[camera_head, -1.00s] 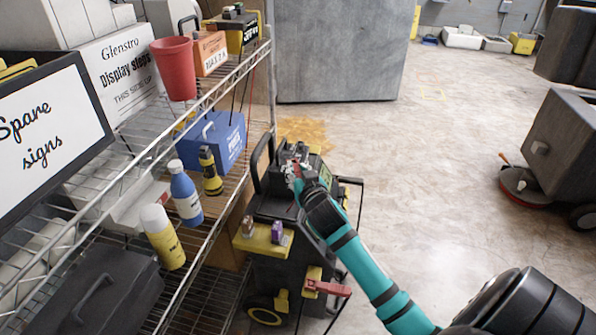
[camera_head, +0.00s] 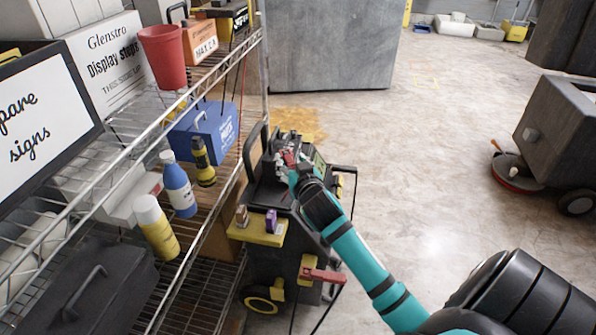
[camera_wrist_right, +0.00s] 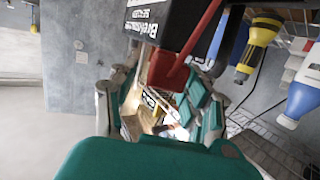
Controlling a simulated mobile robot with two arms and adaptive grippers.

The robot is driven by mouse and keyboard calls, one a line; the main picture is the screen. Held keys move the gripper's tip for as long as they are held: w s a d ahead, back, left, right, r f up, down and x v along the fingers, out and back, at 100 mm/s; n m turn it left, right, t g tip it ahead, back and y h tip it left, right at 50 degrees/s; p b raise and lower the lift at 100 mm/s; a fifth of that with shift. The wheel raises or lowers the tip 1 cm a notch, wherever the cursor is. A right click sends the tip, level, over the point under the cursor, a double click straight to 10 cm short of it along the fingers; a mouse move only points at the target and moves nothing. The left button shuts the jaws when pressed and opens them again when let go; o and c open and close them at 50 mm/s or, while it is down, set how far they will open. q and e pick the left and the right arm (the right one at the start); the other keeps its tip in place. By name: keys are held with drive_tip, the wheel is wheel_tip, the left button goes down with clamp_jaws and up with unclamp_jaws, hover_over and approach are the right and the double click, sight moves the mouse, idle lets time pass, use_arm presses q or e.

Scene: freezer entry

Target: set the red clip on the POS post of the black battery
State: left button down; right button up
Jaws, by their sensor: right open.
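A black battery-like unit (camera_head: 264,192) sits on a wheeled cart beside the shelf. A small red clip-like part (camera_head: 290,157) shows on its top, close to the fingertips of my right gripper (camera_head: 293,172). In the wrist view the right gripper's fingers (camera_wrist_right: 160,105) are apart. A red clip handle (camera_wrist_right: 170,68) lies just beyond them, against a black box face with white lettering (camera_wrist_right: 152,26). I cannot tell whether the clip's jaws are around a post. The POS marking is not readable. My left gripper is not in view.
Another red clamp (camera_head: 323,275) hangs low on the cart's front. The wire shelf at left holds a blue case (camera_head: 205,130), a blue bottle (camera_head: 178,190), a yellow-and-black flashlight (camera_head: 203,162) and a red cup (camera_head: 162,57). Floor right of the cart is clear.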

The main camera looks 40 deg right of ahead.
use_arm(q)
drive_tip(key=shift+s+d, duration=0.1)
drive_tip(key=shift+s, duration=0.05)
use_arm(e)
drive_tip(key=v, duration=1.1)
